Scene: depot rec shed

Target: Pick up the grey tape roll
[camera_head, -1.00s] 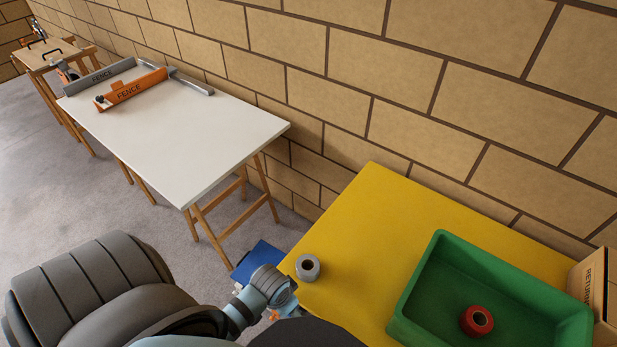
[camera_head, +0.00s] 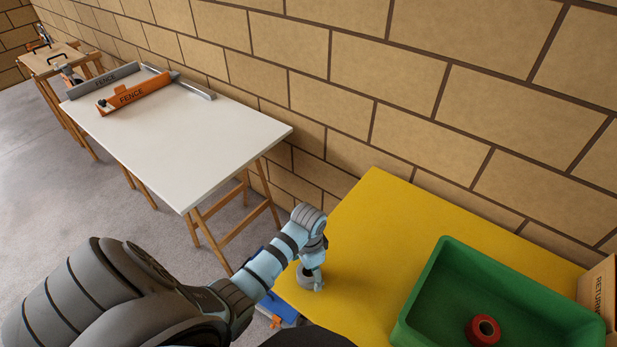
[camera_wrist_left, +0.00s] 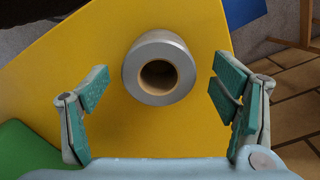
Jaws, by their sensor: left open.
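The grey tape roll (camera_head: 309,278) stands on the yellow table (camera_head: 400,225) near its left edge, partly hidden by my left gripper in the head view. In the left wrist view the grey tape roll (camera_wrist_left: 160,67) lies flat with its hole facing the camera, ahead of and between the two fingers. My left gripper (camera_wrist_left: 160,92) is open, with a finger on each side and no visible contact with the roll. In the head view the left gripper (camera_head: 312,272) is right above the roll. My right gripper is not in view.
A green bin (camera_head: 440,290) with a red tape roll (camera_head: 483,330) inside stands at the right of the yellow table. A cardboard box (camera_head: 600,285) is beside it. A white table (camera_head: 185,140) with fences stands further left. A block wall runs behind.

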